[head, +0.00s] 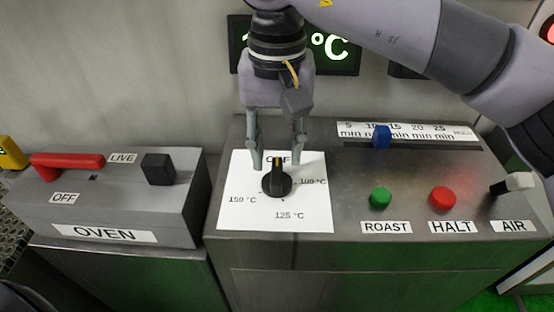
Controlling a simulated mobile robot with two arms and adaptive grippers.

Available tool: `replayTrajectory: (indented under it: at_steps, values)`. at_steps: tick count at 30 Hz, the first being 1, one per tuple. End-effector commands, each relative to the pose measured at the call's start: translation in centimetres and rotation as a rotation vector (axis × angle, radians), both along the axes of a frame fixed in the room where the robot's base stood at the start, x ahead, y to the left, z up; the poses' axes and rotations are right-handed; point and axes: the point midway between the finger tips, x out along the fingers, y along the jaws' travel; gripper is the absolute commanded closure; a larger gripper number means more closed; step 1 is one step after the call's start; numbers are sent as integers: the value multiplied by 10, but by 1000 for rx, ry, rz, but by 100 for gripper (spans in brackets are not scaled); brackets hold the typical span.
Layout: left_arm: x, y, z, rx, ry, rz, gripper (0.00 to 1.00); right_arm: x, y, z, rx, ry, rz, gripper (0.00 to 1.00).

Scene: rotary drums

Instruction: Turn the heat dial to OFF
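The heat dial (277,184) is a round black knob with a yellow pointer mark on a white label (240,208). The label reads 100, 125 and 150 °C, with a partly covered word at the top that looks like OFF. The yellow mark points up toward that word. My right gripper (277,166) hangs above and behind the dial with its two fingers apart, one on each side of the label's top word. Nothing shows between the fingers, and I cannot tell whether they touch the dial. My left gripper is not in view.
Right of the dial are a blue slider (381,136), a green ROAST button (380,198), a red HALT button (442,198) and an AIR lever (518,182). On the left stands the OVEN box with a red handle (68,161) and a black block (158,169). A display (338,50) is behind my arm.

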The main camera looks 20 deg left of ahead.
Motion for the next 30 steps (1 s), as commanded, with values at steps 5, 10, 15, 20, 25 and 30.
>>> replayTrajectory:
  at_steps: [5,10,15,20,25,30]
  values:
    - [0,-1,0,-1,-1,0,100,0,1,41,2,-3,-1,65]
    - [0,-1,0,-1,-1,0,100,0,1,68,2,-2,-1,65]
    - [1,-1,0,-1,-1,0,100,0,0,80,1,0,1,65]
    - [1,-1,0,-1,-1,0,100,0,0,82,1,1,1,65]
    - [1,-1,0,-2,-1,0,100,0,0,81,1,0,1,65]
    - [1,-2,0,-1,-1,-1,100,0,0,81,1,0,1,65]
